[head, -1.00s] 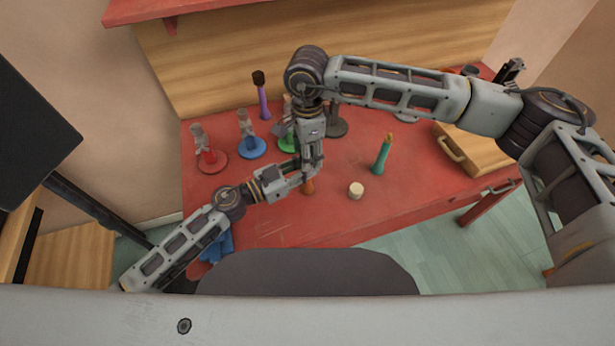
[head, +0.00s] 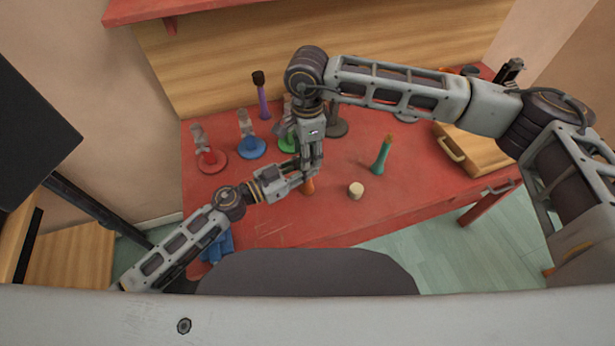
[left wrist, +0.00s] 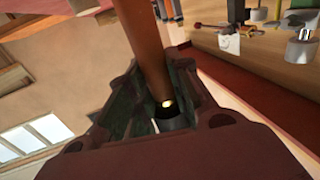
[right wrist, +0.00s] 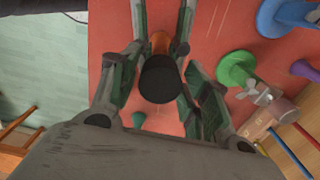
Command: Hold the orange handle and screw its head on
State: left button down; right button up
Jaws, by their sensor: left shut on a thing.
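The orange handle (head: 308,187) stands over the front middle of the red table. My left gripper (head: 303,176) is shut on it from the left; the handle (left wrist: 145,40) runs between the fingers in the left wrist view, with a brass bit at its end by a dark cylinder. In the right wrist view the dark round head (right wrist: 160,79) is in line with the orange handle (right wrist: 161,43), nearest the camera. My right gripper (right wrist: 163,20) points down from above, its fingers apart on either side of the head. Whether the head is fully seated is hidden.
A teal handle (head: 381,157) and a cream cylinder (head: 356,190) stand to the right. Red (head: 212,160) and blue (head: 251,147) round stands are at the left, with a purple handle (head: 263,101) behind.

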jog(key=shift+o, duration=0.7)
notch_tip(320, 180, up, 12)
dwell(0.4)
pick_arm(q)
jog(key=c, duration=1.2)
grip_release()
jog(key=shift+s+a, duration=0.1)
jog(key=shift+a, duration=0.05)
